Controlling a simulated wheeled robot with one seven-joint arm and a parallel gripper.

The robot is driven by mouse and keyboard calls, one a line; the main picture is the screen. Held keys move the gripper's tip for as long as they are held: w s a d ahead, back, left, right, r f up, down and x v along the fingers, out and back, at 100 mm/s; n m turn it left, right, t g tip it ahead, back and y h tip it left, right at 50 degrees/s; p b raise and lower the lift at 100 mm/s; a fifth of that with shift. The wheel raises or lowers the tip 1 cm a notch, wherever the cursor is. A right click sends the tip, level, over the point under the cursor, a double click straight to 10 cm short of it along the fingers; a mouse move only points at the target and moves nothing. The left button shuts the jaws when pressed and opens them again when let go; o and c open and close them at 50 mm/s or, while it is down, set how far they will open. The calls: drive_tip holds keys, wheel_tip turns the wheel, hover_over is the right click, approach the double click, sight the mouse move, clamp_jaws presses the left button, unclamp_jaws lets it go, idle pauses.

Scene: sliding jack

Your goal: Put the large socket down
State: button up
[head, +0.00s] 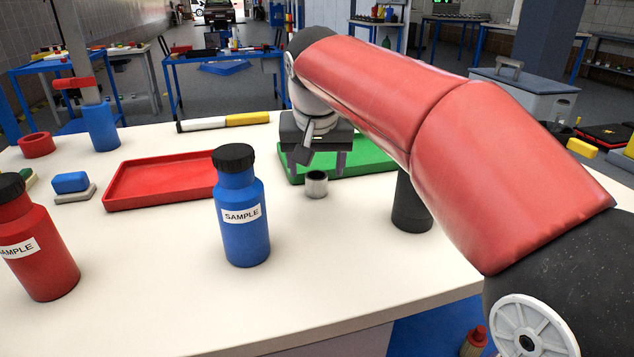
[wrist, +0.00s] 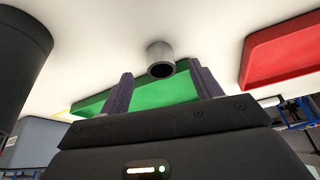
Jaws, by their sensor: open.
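The large socket, a short silver-grey hollow cylinder (head: 316,185), stands upright on the white table just in front of the green tray (head: 372,163). In the wrist view the socket (wrist: 160,57) shows beyond the fingertips, centred in the gap between them. My gripper (head: 318,167) points down just behind and above the socket. Its two fingers (wrist: 162,72) are apart with nothing between them. The socket looks clear of both fingers, though the exact distance is hard to tell.
A blue sample bottle (head: 241,215) stands left of the socket, with a red tray (head: 160,180) behind it. A black cylinder (head: 411,207) stands close on the right, partly under my arm. A red sample bottle (head: 38,245) is at far left. The front middle of the table (head: 330,260) is bare.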

sight(316, 177)
drive_tip(key=x, duration=0.4)
drive_tip(key=shift+w+f, duration=0.25)
drive_tip(key=shift+w, duration=0.1)
drive_tip(key=c, duration=1.2)
drive_tip(key=shift+r, duration=0.15)
